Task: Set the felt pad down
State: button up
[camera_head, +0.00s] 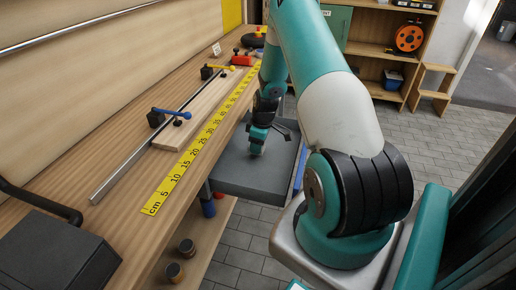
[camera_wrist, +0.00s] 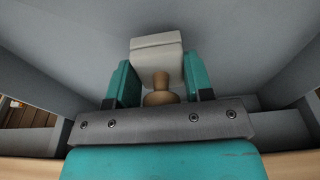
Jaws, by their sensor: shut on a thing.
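The felt pad (camera_wrist: 157,42) shows in the wrist view as an off-white block with a wooden knob (camera_wrist: 160,97) below it in the picture. My gripper (camera_wrist: 160,82) is shut on it, with a teal finger on either side. In the head view my gripper (camera_head: 257,150) points down over a dark grey tray-like surface (camera_head: 232,176) beside the workbench. The pad is not clearly visible there. Grey walls or surfaces surround the pad in the wrist view. I cannot tell whether the pad touches the grey surface.
The wooden workbench (camera_head: 120,135) runs along the left with a yellow ruler (camera_head: 190,165), a board (camera_head: 195,120), a metal bar (camera_head: 125,172) and clamps. A dark box (camera_head: 50,255) stands front left. Shelves (camera_head: 370,35) and a step stool (camera_head: 432,85) stand behind.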

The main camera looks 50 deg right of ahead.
jog(key=shift+f, duration=1)
jog(key=shift+f, duration=0.1)
jog(key=o, duration=0.9)
jog(key=shift+o, duration=0.2)
